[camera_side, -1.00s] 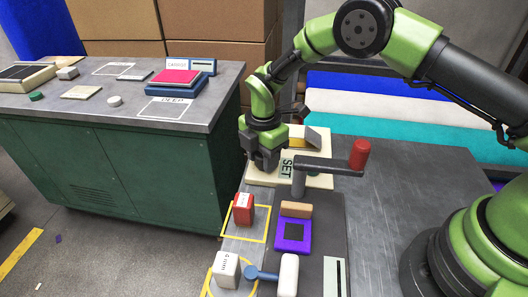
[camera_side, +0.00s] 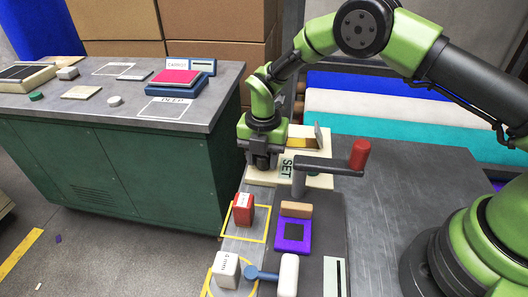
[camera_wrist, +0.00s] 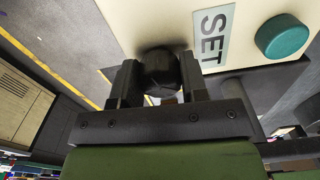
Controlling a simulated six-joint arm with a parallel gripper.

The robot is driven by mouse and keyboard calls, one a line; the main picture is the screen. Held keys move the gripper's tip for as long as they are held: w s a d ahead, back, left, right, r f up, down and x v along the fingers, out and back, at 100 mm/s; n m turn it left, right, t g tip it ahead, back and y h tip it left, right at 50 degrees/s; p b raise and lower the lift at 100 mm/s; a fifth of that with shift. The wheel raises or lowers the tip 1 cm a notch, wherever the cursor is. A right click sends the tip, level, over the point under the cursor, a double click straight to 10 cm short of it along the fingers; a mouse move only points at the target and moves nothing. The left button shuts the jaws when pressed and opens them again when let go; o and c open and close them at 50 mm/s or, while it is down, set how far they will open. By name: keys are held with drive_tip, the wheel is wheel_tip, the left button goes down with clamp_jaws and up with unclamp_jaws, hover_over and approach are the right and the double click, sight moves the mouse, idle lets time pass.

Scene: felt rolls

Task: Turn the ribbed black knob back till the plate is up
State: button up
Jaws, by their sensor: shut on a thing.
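The ribbed black knob (camera_wrist: 160,70) sits on the side of the cream housing (camera_wrist: 140,22), between my fingers in the wrist view. My gripper (camera_wrist: 158,82) is shut on it. In the side view my gripper (camera_side: 262,162) is at the left end of the housing (camera_side: 320,181) and hides the knob. The plate (camera_side: 319,137) shows on top of the housing as a thin grey piece, steeply tilted, with a yellow area beside it. The SET label (camera_wrist: 213,38) and a teal button (camera_wrist: 282,37) are on the housing.
A crank with a red handle (camera_side: 359,154) stands close in front of the housing. A red block (camera_side: 243,209), a purple square (camera_side: 293,235) and a white block (camera_side: 226,269) lie nearer the camera. Bare bench (camera_side: 400,200) lies to the right.

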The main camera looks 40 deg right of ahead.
drive_tip(key=n, duration=0.6)
drive_tip(key=shift+f, duration=0.2)
drive_tip(key=o, duration=0.9)
drive_tip(key=shift+o, duration=0.2)
drive_tip(key=shift+r, duration=0.1)
drive_tip(key=shift+r, duration=2.5)
